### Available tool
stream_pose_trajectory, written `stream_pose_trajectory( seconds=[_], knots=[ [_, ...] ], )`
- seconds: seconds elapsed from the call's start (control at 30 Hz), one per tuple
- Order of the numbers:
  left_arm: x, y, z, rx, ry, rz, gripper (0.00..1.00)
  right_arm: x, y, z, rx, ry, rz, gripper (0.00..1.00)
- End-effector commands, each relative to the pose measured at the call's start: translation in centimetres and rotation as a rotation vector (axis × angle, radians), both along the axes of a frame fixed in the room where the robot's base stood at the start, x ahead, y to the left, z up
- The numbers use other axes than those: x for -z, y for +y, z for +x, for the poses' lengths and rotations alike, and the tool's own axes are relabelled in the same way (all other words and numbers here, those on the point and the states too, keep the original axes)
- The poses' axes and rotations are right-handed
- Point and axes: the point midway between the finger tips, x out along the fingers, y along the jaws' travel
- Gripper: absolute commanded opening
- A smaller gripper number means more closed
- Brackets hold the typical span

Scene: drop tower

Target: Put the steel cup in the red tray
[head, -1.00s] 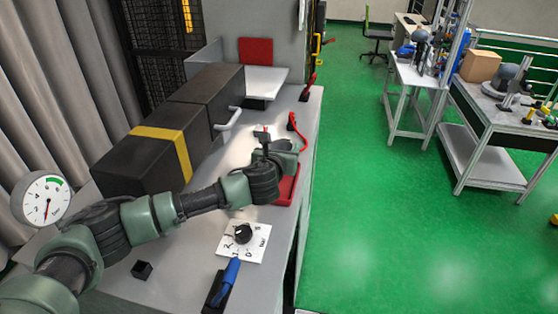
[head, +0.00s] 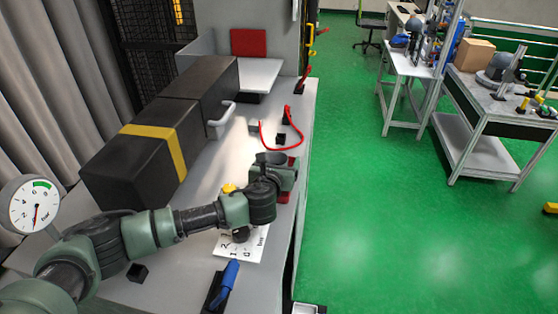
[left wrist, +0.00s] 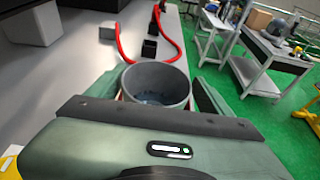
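The steel cup (head: 270,157) is a grey, open-topped cup. In the left wrist view the cup (left wrist: 157,85) stands upright between the two fingers, and I look into its empty-looking inside. My left gripper (head: 282,172) is closed around its sides. The red tray (head: 283,198) lies on the bench under the gripper, mostly hidden by it, with a bit of red showing on either side. The cup's base is hidden, so I cannot tell whether it touches the tray. My right gripper is not in view.
A red cable (head: 298,130) with black blocks lies beyond the gripper. A long black box (head: 150,145) with a yellow band fills the bench's left side. Green floor (head: 370,220) lies right.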

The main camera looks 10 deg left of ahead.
Motion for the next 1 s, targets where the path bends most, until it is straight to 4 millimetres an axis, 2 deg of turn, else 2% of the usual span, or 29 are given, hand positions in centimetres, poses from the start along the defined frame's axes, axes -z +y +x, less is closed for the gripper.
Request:
stream_pose_trajectory(
  seconds=[0.27,0.37,0.7,0.83,1.0],
  knots=[
    [-0.2,0.0,-0.8,0.001,-0.001,0.0,0.81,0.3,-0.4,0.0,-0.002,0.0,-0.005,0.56],
    [-0.5,0.0,-2.1,0.002,-0.001,-0.002,0.81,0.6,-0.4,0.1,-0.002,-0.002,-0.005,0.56],
    [-2.4,-0.1,-8.4,0.003,-0.002,-0.002,0.81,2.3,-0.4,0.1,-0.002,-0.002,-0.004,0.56],
    [-3.1,-0.1,-10.2,0.002,-0.002,-0.002,0.81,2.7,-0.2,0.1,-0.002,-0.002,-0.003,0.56],
    [-3.5,-0.1,-11.3,0.001,-0.001,0.0,0.81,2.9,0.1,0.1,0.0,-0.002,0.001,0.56]
  ],
)
